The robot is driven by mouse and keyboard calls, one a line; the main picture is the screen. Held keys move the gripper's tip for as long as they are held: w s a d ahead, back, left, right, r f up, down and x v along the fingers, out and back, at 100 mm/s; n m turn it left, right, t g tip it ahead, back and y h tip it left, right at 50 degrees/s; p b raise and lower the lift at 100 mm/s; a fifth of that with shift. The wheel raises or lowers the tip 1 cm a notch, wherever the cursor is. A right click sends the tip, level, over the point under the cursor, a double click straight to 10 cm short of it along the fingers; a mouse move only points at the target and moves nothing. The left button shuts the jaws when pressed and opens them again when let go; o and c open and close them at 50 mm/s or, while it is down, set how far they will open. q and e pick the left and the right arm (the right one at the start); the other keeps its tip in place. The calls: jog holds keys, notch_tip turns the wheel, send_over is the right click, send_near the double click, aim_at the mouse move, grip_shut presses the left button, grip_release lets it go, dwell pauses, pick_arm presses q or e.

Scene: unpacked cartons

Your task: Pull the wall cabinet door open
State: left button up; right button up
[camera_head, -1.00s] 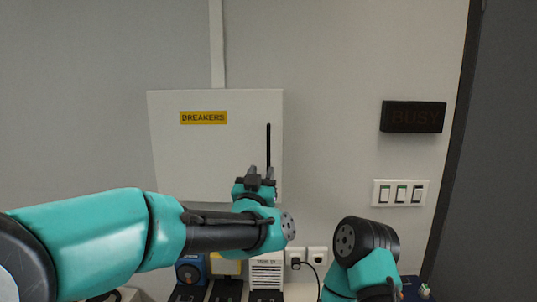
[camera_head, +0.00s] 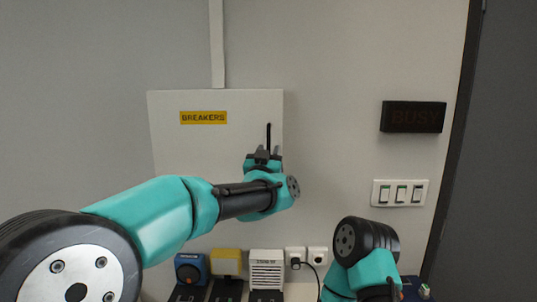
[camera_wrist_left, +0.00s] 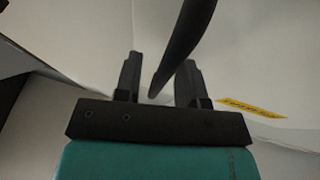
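The wall cabinet is a pale box whose door (camera_head: 200,150) carries a yellow BREAKERS label (camera_head: 203,118); the label also shows in the left wrist view (camera_wrist_left: 251,108). A thin black upright handle (camera_head: 268,136) is near the door's right edge. The door looks shut. My left gripper (camera_head: 263,154) is at the lower part of the handle. In the left wrist view the dark handle (camera_wrist_left: 183,45) runs between its two separated fingers, with gaps beside it. My right arm shows at the lower right, but its gripper is not visible.
A dark BUSY sign (camera_head: 413,116) and a white switch panel (camera_head: 399,193) are on the wall at right. Below the cabinet stand a blue device (camera_head: 190,267), a yellow one (camera_head: 226,262) and a white vented one (camera_head: 267,268). Sockets (camera_head: 306,257) hold a black plug and cable.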

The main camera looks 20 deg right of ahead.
pick_arm(q)
grip_shut()
jog(key=shift+s+a, duration=0.1)
dwell(0.5)
